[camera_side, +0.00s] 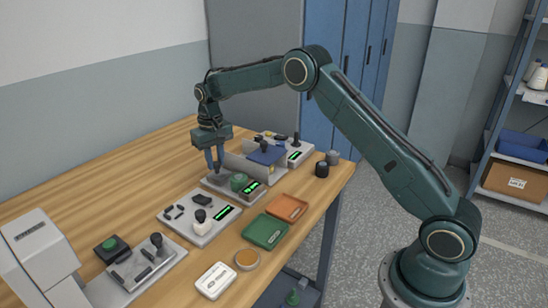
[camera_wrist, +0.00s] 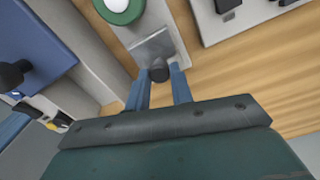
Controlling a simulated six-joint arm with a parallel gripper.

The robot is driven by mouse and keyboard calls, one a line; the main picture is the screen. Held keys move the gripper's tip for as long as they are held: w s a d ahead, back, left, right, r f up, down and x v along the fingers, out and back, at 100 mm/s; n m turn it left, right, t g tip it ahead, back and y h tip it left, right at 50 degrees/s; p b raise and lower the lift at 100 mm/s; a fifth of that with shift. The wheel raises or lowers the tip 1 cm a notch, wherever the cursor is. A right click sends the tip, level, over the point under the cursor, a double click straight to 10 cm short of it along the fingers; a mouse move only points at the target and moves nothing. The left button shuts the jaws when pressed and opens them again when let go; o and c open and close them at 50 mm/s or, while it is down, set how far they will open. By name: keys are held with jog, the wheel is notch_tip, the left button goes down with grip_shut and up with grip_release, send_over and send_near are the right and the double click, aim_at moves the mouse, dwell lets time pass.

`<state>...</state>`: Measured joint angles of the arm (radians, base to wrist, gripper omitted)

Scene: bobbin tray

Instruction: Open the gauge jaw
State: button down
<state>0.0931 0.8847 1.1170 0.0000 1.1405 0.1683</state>
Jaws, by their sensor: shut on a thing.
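My gripper (camera_side: 214,166) is lowered over the grey gauge unit (camera_side: 263,202) in the side view. In the wrist view its blue fingers (camera_wrist: 159,80) close around a dark round knob (camera_wrist: 158,71). The knob stands on a flat grey metal plate (camera_wrist: 152,46), which looks like the gauge jaw. A green round bobbin with a white centre (camera_wrist: 118,8) sits beyond the plate, apart from the knob. It shows in the side view as a green piece (camera_side: 239,181) beside a lit green display (camera_side: 250,187). The gripper partly hides the jaw in the side view.
A unit with a blue block (camera_side: 266,153) stands close behind the gauge. Green (camera_side: 265,231) and orange (camera_side: 287,207) trays lie to the right. Bare wood lies to the left.

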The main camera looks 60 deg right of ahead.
aim_at(215, 162)
jog(key=shift+w, duration=0.1)
jog(key=c, duration=1.2)
grip_release()
jog(key=shift+r, duration=0.15)
notch_tip(215, 162, up, 14)
jog(key=shift+f, duration=0.2)
